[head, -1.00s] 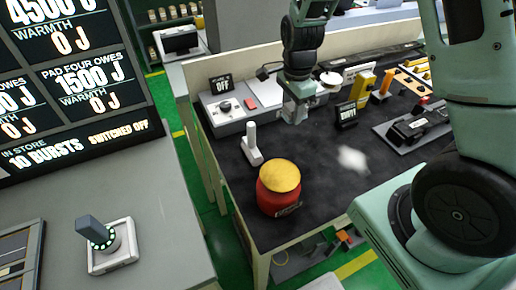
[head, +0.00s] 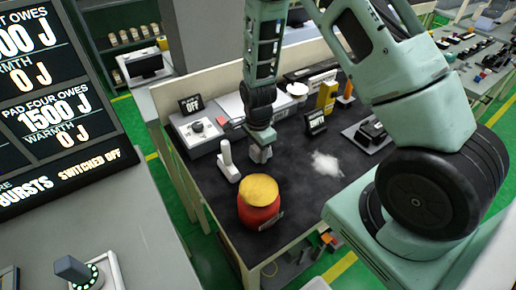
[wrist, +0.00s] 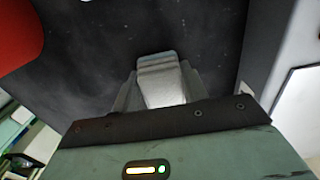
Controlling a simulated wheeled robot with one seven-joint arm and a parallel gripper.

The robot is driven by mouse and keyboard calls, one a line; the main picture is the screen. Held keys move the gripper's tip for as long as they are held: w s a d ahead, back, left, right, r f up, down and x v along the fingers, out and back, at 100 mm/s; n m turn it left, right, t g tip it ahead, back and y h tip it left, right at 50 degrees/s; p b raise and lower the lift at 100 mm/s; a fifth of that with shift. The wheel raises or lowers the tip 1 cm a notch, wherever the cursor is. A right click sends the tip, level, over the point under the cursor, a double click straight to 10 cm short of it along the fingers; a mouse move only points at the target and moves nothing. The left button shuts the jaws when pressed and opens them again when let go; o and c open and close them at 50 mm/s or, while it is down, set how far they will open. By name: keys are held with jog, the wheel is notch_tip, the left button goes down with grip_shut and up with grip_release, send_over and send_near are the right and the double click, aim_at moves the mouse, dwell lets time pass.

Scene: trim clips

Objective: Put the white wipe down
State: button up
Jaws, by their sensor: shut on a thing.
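My gripper (head: 260,153) is low over the dark bench top, behind the red pot and right of the white upright handle. In the wrist view, my gripper (wrist: 161,78) is shut on a pale, folded-looking piece, the white wipe (wrist: 163,88), between its two fingers. The wipe is hard to make out in the head view. Whether it touches the bench cannot be told. A blurred white patch (head: 327,164) lies on the bench to the right of my gripper.
The red pot with a yellow top (head: 260,203) stands near the bench front; its red side also shows in the wrist view (wrist: 18,35). The white handle (head: 228,162) stands left. A grey box with an OFF sign (head: 195,130) is behind. Dark bench (head: 300,192) is bare beside the pot.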

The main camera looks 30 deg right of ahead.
jog(key=shift+f, duration=0.15)
jog(key=o, duration=1)
jog(key=shift+c, duration=0.2)
